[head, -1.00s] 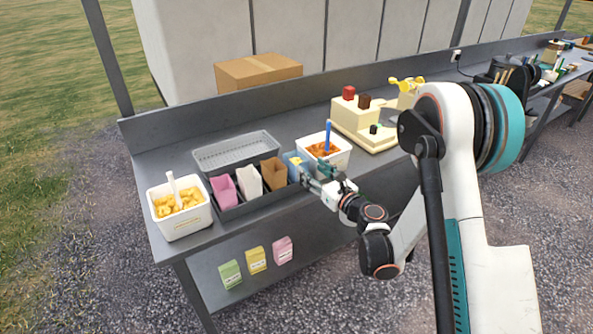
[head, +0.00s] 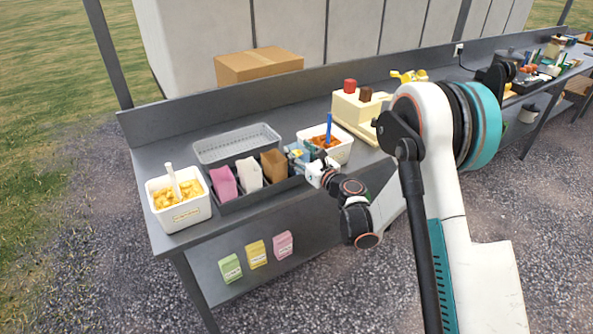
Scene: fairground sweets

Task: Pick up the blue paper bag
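The blue paper bag (head: 292,154) is at the right end of a row of paper bags in a dark tray (head: 235,205) on the metal counter. It is partly hidden by my gripper (head: 300,160), which is right at the bag from its right side. The fingers overlap the bag in this view and are too small to show whether they are open or closed on it. A yellowish patch shows on or inside the bag's upper part.
Pink (head: 224,183), white (head: 249,173) and brown (head: 273,165) bags stand left of it. A tub of orange sweets (head: 341,155) with a blue-handled scoop stands close behind. A grey basket (head: 237,143), a yellow-sweets tub (head: 180,215) and a cream machine (head: 352,108) are nearby.

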